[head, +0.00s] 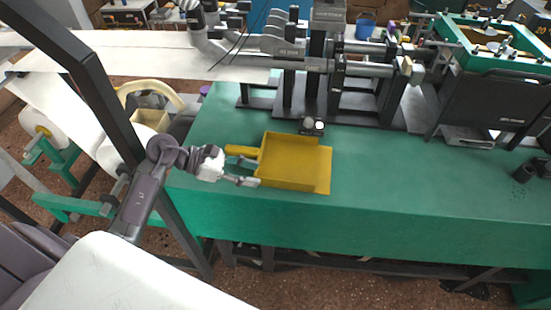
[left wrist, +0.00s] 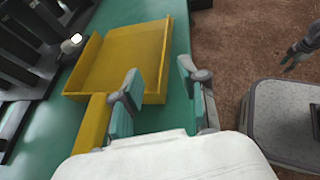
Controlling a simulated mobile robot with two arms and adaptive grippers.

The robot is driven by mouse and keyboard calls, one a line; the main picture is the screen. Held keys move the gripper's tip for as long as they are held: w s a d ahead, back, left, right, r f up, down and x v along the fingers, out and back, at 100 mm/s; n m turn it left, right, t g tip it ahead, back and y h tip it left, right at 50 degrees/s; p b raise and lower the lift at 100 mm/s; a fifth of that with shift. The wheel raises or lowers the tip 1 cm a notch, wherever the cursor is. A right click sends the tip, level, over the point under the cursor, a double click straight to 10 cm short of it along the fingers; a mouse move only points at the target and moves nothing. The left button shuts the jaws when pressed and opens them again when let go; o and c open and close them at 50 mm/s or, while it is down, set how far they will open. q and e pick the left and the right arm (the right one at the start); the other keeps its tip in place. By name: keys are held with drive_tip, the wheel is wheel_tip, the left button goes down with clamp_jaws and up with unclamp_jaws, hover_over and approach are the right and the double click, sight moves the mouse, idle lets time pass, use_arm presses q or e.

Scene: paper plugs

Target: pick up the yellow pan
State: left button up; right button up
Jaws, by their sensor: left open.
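The yellow pan (head: 293,163) lies flat on the green table, with its handle (head: 240,151) pointing left. My left gripper (head: 252,170) is open beside the handle, at the pan's front left corner. In the left wrist view the pan (left wrist: 125,58) is ahead of the left gripper (left wrist: 160,75). Its handle (left wrist: 96,118) runs to the left of the left finger and appears outside the jaws. Whether a finger touches the pan is unclear. A grey part at the right edge of the wrist view looks like my right gripper (left wrist: 297,55); its jaws are unclear.
The green table (head: 420,185) is clear to the right of the pan. A small black and white device (head: 313,127) stands just behind the pan, with black and grey machinery (head: 340,70) farther back. The table's front edge is close to the pan.

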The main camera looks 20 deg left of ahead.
sight(277, 180)
use_arm(q)
drive_tip(key=x, duration=0.2)
drive_tip(key=p+x, duration=0.1)
drive_tip(key=x, duration=0.1)
drive_tip(key=p+x, duration=0.1)
drive_tip(key=x, duration=0.1)
drive_tip(key=shift+s+d+r, duration=0.1)
drive_tip(key=shift+s+d, duration=0.1)
drive_tip(key=shift+d, duration=0.25)
drive_tip(key=shift+w+d+f, duration=0.15)
drive_tip(key=shift+d+f, duration=0.1)
clamp_jaws()
